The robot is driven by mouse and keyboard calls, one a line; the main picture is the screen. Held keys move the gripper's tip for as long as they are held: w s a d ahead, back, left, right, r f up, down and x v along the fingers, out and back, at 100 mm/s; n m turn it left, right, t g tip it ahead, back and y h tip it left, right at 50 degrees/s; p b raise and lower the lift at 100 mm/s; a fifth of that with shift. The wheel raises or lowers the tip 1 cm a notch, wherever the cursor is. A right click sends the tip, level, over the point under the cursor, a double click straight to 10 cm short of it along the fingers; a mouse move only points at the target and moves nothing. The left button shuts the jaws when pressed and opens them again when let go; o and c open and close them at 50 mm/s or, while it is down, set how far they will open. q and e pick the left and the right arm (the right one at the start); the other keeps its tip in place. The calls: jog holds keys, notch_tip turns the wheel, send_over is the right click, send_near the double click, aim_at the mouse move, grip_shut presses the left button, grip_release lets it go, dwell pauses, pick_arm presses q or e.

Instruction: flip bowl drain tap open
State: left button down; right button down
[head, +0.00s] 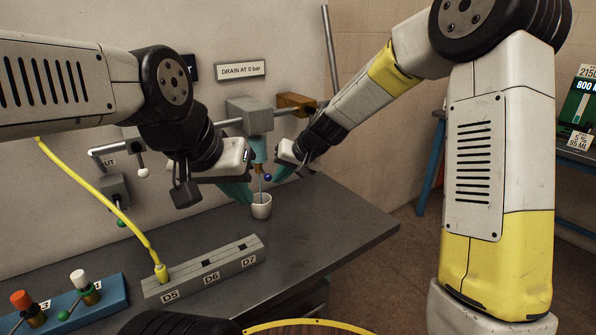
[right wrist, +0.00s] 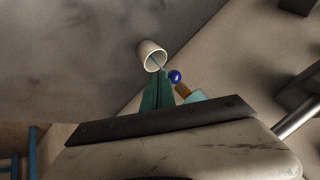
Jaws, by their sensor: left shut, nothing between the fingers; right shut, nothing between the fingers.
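The teal bowl (head: 258,149) hangs under a grey block (head: 249,115) on the wall pipe. Below it is a small brass drain tap (head: 259,168) with a blue ball (head: 268,178) on its lever. A white cup (head: 262,206) stands on the bench under the tap. My right gripper (head: 276,173) is shut and empty, just right of the tap. In the right wrist view its green fingers (right wrist: 157,84) are close beside the blue ball (right wrist: 175,76); contact is unclear. My left gripper (head: 242,192) is shut and empty, low and left of the cup.
A sign (head: 240,69) on the wall reads "DRAIN AT 0 bar". A grey socket block (head: 205,272) with a yellow hose (head: 95,190) lies in front. A blue block (head: 65,305) with small valves is at the lower left. The bench (head: 340,225) is clear to the right.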

pick_arm(q)
jog(key=shift+s+a, duration=0.15)
jog(key=shift+a, duration=0.05)
pick_arm(e)
jog(key=shift+s+a+m, duration=0.5)
jog(key=shift+s+a, duration=0.3)
jog(key=shift+a, duration=0.2)
jog(key=shift+w, duration=0.1)
jog(key=shift+w+d, duration=0.2)
jog(key=shift+w, duration=0.45)
jog(key=shift+d, duration=0.1)
